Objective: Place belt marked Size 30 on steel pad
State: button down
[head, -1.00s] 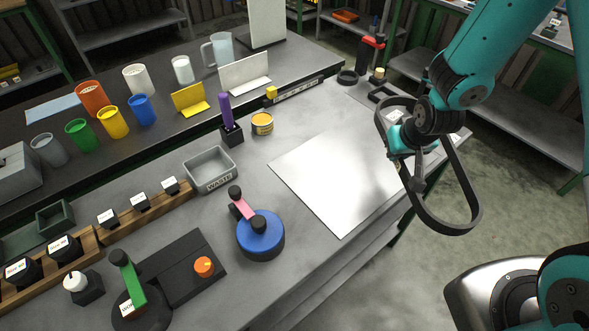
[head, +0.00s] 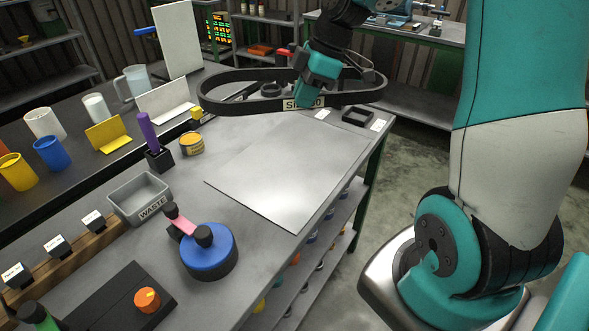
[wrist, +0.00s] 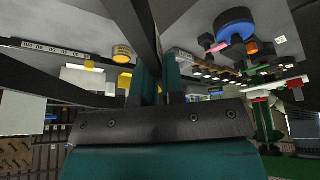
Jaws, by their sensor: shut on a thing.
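The black belt (head: 232,107) is a long loop with a pale label starting "SI"; my gripper covers the middle of the label. My gripper (head: 304,96) is shut on the near side of the belt and holds it level above the far end of the bench. In the wrist view the belt (wrist: 62,88) runs out to the left from between the fingers (wrist: 160,92). The steel pad (head: 287,170) is a bare, shiny sheet flat on the bench, nearer to the camera than the belt.
A grey waste bin (head: 140,199), a yellow tin (head: 191,144), a purple-handled tool in a black block (head: 159,158) and a blue round device (head: 209,251) stand left of the pad. A black square frame (head: 358,116) lies at the bench's far right.

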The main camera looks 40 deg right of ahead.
aim_at(299, 179)
jog(key=shift+s+d, duration=0.2)
jog(key=shift+n, duration=0.3)
notch_tip(299, 179, down, 19)
jog(key=shift+f, duration=0.2)
jog(key=c, duration=1.7)
grip_release()
jog(key=shift+f, duration=0.15)
jog(key=o, duration=0.5)
